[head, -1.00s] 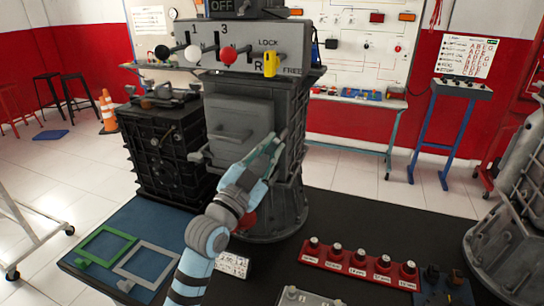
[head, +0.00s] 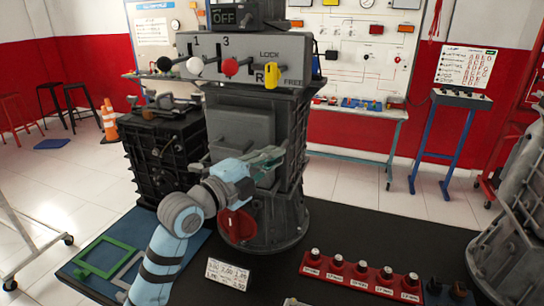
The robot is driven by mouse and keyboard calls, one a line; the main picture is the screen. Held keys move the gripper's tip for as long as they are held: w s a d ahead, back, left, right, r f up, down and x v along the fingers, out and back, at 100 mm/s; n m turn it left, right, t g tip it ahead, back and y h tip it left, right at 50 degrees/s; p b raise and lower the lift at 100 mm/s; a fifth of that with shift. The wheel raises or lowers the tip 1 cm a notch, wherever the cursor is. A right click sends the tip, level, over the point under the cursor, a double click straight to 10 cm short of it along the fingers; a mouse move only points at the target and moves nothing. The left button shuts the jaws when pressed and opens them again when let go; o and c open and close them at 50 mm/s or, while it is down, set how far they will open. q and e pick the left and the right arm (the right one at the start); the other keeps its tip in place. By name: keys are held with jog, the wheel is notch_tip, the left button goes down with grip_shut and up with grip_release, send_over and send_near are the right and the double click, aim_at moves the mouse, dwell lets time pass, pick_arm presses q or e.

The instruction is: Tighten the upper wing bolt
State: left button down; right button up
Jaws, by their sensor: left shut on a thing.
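The grey stand (head: 290,185) has a square grey cover (head: 240,130) on its front. My left arm comes up from the lower left, and my left gripper (head: 270,157) lies at the cover's right edge, its fingers pointing right. It is shut on what appears to be the upper wing bolt, which the fingers hide. A red disc (head: 237,225) sits lower on the stand, partly behind my arm. My right gripper is not in view.
A lever panel (head: 245,52) with black, white, red and yellow knobs tops the stand. A black ribbed case (head: 160,150) stands left. A red rack (head: 362,277), a label card (head: 228,273) and a green frame (head: 92,262) lie on the table.

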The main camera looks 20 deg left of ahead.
pick_arm(q)
jog(key=shift+m+g+p, duration=0.3)
jog(key=shift+m+p, duration=0.05)
jog(key=shift+m, duration=0.35)
jog(key=shift+f, duration=0.1)
jog(key=c, duration=1.6)
grip_release()
jog(key=v, duration=0.7)
jog(key=shift+s, duration=0.35)
jog(key=shift+w, duration=0.1)
